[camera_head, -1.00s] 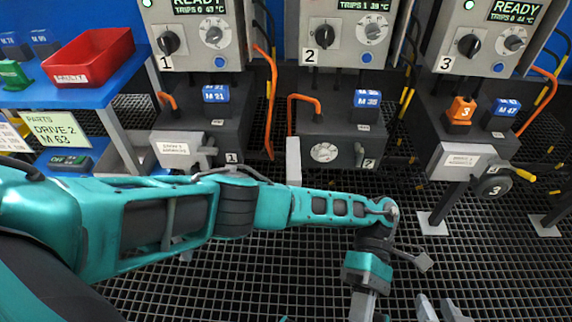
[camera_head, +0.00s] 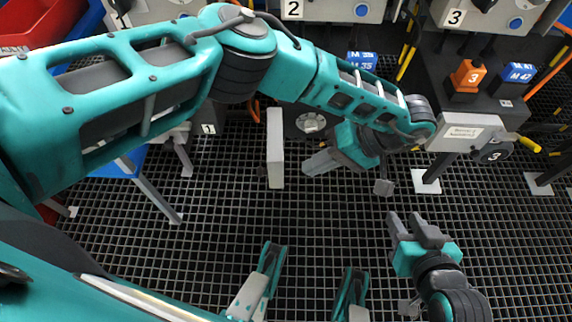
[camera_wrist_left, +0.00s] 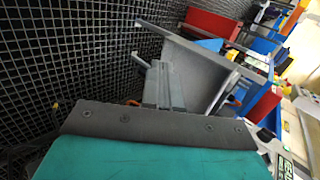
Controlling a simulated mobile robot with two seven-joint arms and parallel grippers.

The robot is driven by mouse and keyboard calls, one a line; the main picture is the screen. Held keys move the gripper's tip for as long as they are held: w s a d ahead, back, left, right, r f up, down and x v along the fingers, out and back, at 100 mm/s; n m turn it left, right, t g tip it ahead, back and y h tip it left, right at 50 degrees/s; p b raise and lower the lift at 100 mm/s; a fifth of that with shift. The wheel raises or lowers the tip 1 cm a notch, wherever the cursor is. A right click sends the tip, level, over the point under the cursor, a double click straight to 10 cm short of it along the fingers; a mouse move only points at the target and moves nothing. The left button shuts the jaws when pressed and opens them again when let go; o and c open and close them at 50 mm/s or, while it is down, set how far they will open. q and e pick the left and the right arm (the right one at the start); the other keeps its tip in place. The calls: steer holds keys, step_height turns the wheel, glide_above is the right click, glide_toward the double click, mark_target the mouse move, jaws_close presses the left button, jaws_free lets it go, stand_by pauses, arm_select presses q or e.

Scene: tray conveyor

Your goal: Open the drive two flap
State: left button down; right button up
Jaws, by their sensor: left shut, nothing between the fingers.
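The drive two flap (camera_head: 275,148) is a light grey plate standing out from the left of the drive two housing, seen nearly edge-on in the head view. The round dial (camera_head: 310,122) beside it is uncovered. A grey plate, seemingly the flap (camera_wrist_left: 203,76), stands close to my fingers in the left wrist view. My left gripper (camera_head: 306,166) is shut and empty, just right of the flap, fingers pointing left toward it. Its closed fingers (camera_wrist_left: 164,84) show in the wrist view. I cannot tell whether they touch it. My right gripper (camera_head: 404,216) is open and empty, lower right.
Drive three's housing, with its closed flap (camera_head: 463,133) and an orange block (camera_head: 466,77), stands to the right. A red bin (camera_head: 38,22) is at the upper left. My left arm hides much of drives one and two. The grid floor (camera_head: 215,225) is open in front.

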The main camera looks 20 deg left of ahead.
arm_select(q)
steer(key=s+a+f, duration=0.1)
steer(key=s+a, duration=0.1)
steer(key=a, duration=0.3)
steer(key=shift+a+f+p, duration=0.25)
steer(key=shift+f+p, duration=0.1)
steer(key=shift+p, duration=0.05)
arm_select(e)
steer(key=shift+w+d+r, duration=0.1)
steer(key=shift+d+r, duration=0.1)
